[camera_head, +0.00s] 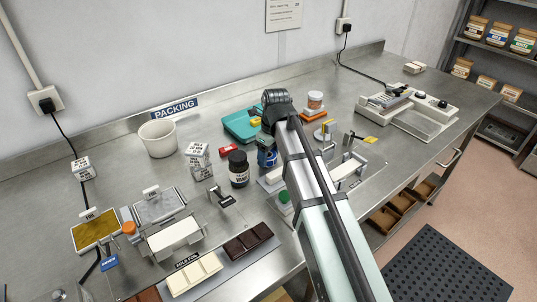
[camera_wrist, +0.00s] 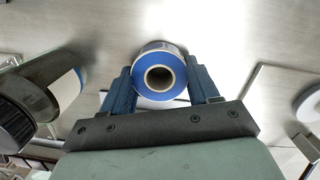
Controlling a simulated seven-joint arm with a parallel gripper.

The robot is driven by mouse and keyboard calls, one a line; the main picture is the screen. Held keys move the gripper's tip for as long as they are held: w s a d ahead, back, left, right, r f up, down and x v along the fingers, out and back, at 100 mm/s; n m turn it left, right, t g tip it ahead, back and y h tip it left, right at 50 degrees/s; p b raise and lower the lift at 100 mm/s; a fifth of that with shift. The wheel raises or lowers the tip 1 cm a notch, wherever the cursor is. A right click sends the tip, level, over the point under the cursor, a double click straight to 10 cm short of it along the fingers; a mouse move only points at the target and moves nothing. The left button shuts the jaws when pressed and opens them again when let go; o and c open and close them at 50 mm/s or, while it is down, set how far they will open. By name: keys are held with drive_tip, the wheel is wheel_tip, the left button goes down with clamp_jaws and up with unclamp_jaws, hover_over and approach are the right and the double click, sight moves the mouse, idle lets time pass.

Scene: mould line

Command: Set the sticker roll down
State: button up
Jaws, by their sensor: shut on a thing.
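In the head view the blue roll (camera_head: 266,156) shows beside my arm, at the middle of the steel bench, right of the dark bottle. My arm hides part of it and most of the gripper. Whether the roll touches the bench I cannot tell.
A dark bottle with a black cap (camera_head: 238,169) stands close left of the roll; it also looms at the left in the wrist view (camera_wrist: 40,98). A teal tray (camera_head: 240,127) and a small red item (camera_head: 228,150) lie behind. White-framed fixtures (camera_head: 348,170) stand to the right.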

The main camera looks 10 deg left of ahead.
sight(272, 156)
drive_tip(key=shift+f, duration=0.15)
drive_tip(key=o, duration=1)
drive_tip(key=shift+o, duration=0.2)
wheel_tip(272, 156, up, 12)
drive_tip(key=d, duration=0.1)
drive_tip(key=shift+s+d, duration=0.15)
drive_tip(key=shift+s, duration=0.2)
